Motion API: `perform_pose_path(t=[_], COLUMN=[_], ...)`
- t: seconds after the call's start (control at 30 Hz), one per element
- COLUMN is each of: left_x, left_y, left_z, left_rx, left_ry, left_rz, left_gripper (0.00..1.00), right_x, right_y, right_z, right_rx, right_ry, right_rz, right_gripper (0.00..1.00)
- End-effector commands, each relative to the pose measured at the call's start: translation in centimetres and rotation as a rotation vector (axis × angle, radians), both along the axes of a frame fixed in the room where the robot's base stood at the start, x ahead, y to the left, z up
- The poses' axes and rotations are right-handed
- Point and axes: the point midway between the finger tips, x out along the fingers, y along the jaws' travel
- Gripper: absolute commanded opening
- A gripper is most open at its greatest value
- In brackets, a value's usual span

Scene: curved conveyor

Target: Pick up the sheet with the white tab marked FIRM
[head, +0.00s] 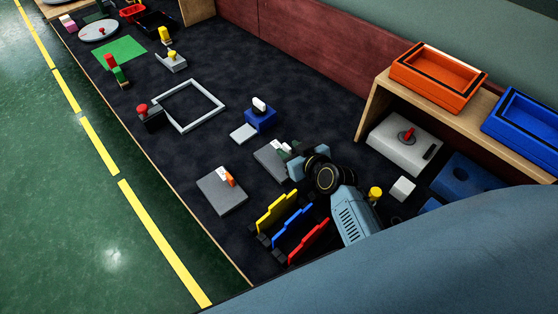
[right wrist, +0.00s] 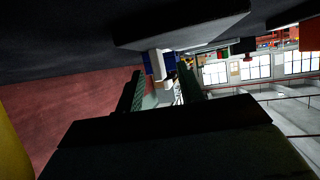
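A grey sheet (head: 268,163) lies on the dark belt in the head view, with a small white tab (head: 276,146) standing at its right edge. Any lettering on the tab is too small to read. My right gripper (head: 287,150) is low at this sheet's right edge, close by the tab. In the right wrist view its two green-padded fingers (right wrist: 160,88) stand apart; whether the tab is between them is unclear. A second grey sheet (head: 217,196) with an orange and white upright piece lies nearer the belt's left edge. My left gripper is not in view.
Yellow (head: 276,211), blue (head: 292,227) and red (head: 308,241) upright plates stand beside my right arm. A blue block (head: 260,121) and pale square (head: 243,133) lie beyond the sheet. A square frame (head: 188,127) lies farther off. A wooden shelf (head: 371,103) stands right.

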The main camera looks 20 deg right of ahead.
Motion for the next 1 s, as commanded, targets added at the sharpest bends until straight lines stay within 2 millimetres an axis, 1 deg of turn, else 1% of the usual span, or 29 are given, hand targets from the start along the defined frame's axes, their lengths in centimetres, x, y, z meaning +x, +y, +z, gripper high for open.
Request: perform_pose_path(t=[0.03, 0.13, 0.37, 0.4, 0.6, 0.67, 0.7, 1.0], left_x=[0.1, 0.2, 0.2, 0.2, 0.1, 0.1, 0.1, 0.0], left_y=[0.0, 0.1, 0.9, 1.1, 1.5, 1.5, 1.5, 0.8], left_z=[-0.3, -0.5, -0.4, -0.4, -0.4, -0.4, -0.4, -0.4], left_rx=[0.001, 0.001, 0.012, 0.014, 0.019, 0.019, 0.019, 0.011], left_ry=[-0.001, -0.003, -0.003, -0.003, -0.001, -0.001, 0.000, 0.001], left_rz=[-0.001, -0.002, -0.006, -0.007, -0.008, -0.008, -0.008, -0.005], left_gripper=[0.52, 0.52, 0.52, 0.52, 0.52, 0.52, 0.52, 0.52], right_x=[0.7, 1.4, 1.6, 1.6, 1.6, 1.6, 1.6, 1.6], right_y=[0.1, 0.2, 0.2, 0.2, 0.2, 0.2, 0.2, 0.2], right_z=[-0.5, -0.8, -0.8, -0.8, -0.8, -0.8, -0.8, -0.7], right_rx=[0.002, 0.002, 0.000, 0.000, 0.000, 0.000, 0.000, 0.000], right_ry=[0.000, 0.001, 0.001, 0.001, 0.001, 0.001, 0.001, 0.001], right_rz=[-0.001, -0.001, 0.000, 0.000, 0.000, 0.000, 0.000, 0.000], right_gripper=[0.37, 0.37, 0.37, 0.36, 0.10, 0.02, 0.00, 0.00])
